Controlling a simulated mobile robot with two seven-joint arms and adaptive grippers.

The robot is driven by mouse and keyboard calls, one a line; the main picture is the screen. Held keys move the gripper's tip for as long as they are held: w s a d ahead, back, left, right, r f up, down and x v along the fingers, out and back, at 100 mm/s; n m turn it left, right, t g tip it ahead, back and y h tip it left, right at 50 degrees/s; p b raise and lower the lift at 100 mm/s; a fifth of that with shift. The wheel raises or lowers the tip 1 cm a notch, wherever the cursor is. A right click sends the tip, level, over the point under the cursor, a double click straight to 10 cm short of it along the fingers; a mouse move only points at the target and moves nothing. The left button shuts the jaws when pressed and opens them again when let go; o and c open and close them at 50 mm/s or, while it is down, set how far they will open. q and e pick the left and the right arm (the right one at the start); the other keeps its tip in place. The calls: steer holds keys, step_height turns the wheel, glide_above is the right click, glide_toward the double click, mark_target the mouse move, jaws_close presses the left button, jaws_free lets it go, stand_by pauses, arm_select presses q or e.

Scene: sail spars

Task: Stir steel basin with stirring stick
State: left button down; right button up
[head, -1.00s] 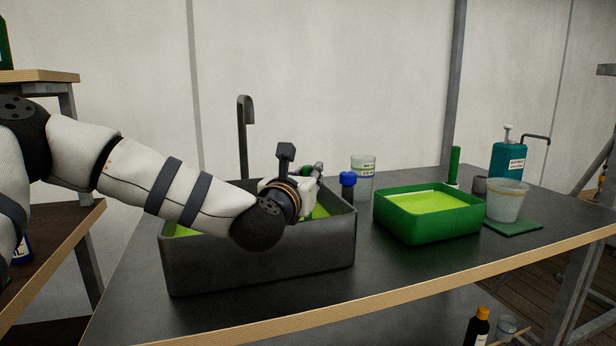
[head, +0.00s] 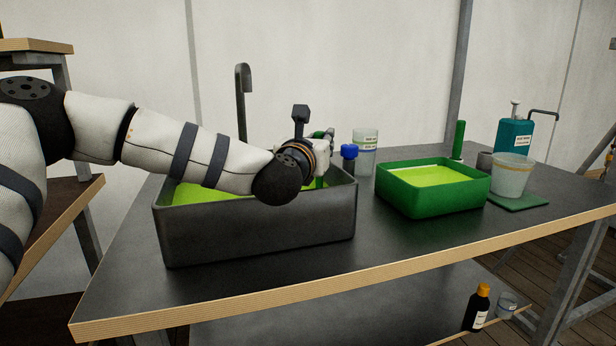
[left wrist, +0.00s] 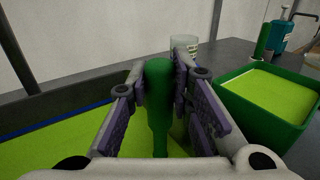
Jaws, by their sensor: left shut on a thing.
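The steel basin (head: 262,232) is a dark grey rectangular tub on the table, holding bright yellow-green liquid (head: 205,190). My left gripper (head: 322,170) is over the basin's right end, near its back right corner. In the left wrist view its two fingers (left wrist: 165,95) are shut on a green stick handle, the stirring stick (left wrist: 158,90), which stands roughly upright between them. The stick's lower end is hidden by the gripper and liquid, so I cannot tell how deep it reaches. My right gripper is not in view.
A green tray (head: 435,204) with similar liquid stands right of the basin. A blue-capped bottle (head: 348,155) and a clear beaker (head: 366,140) stand close behind the basin's right corner. A hooked grey post (head: 241,105) rises behind it. The front table strip is clear.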

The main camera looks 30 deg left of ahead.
arm_select(q)
steer(key=shift+w+a, duration=0.1)
steer(key=shift+a, duration=0.25)
steer(key=shift+d, duration=0.1)
steer(key=s+p, duration=0.3)
steer(key=s, duration=0.6)
steer(key=shift+d, duration=0.35)
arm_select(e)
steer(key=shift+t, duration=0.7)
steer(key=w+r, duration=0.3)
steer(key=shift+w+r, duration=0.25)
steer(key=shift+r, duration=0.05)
